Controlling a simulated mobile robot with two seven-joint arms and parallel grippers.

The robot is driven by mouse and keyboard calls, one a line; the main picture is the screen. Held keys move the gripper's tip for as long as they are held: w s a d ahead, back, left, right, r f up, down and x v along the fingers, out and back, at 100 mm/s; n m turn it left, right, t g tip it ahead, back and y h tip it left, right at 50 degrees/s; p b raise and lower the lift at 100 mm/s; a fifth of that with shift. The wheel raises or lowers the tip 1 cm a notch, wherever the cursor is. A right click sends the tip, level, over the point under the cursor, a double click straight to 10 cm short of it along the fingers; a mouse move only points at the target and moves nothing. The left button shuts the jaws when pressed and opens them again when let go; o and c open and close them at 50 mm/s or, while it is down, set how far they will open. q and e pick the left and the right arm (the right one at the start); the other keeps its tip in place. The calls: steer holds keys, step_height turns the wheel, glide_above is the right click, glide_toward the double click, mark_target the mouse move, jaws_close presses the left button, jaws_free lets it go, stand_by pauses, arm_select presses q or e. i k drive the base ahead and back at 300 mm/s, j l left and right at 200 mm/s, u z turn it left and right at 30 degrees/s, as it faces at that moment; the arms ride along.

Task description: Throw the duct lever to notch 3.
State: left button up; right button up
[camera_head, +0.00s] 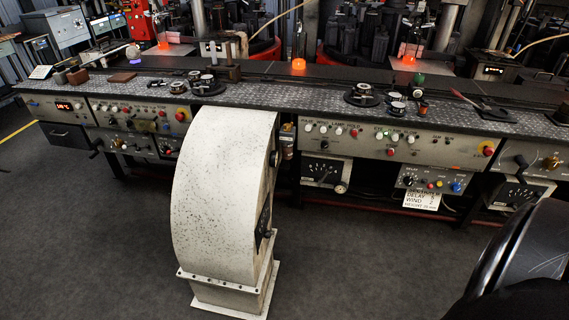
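A large white, speckled curved duct (222,185) stands on the floor in front of the console, on a riveted base. A dark fitting (264,228) is on its right side, seen edge-on; I cannot tell whether it is the duct lever, and no notch marks can be read there. Under the console, a dial plate with a dark pointer or lever (326,171) sits right of the duct, and a similar plate (518,193) is farther right. Their marks are too small to read. Neither gripper shows. A dark glossy rounded part at the lower right is probably my own arm.
The long console (390,143) carries buttons and knobs. Its patterned top (290,100) holds small moulds and tools. A paper notice (421,200) hangs below a small button box (433,182). Dark machines with orange lamps stand behind. The floor (90,240) left of the duct is clear.

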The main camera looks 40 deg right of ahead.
mark_target(268, 234)
steer(key=z, duration=1.1)
